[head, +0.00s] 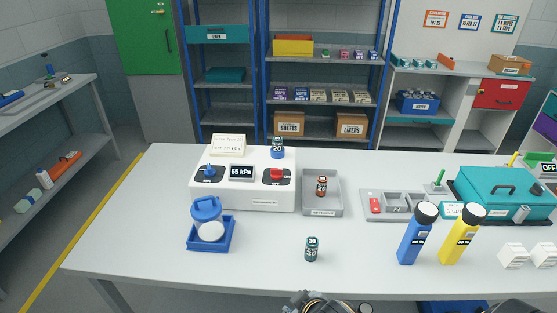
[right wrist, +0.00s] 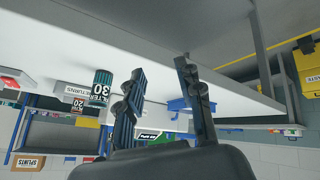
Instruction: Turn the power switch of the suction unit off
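The suction unit (head: 245,190) is a white box at the back left of the table in the head view. Its small display (head: 241,172) reads 65 kPa. A blue knob (head: 209,172) sits left of the display, and a red knob (head: 277,174) sits on a dark plate to the right. The lettering by the knobs is too small to read. My right gripper (right wrist: 160,67) shows in the right wrist view with its fingers apart and nothing between them. It is away from the suction unit. My left gripper is not in view.
A blue-lidded jar (head: 207,216) stands in a blue tray before the unit. A green canister marked 30 (head: 311,249) stands near the front edge. A grey tray (head: 322,208) holds a red canister (head: 321,186). Blue (head: 413,240) and yellow (head: 459,240) torch-like things stand right.

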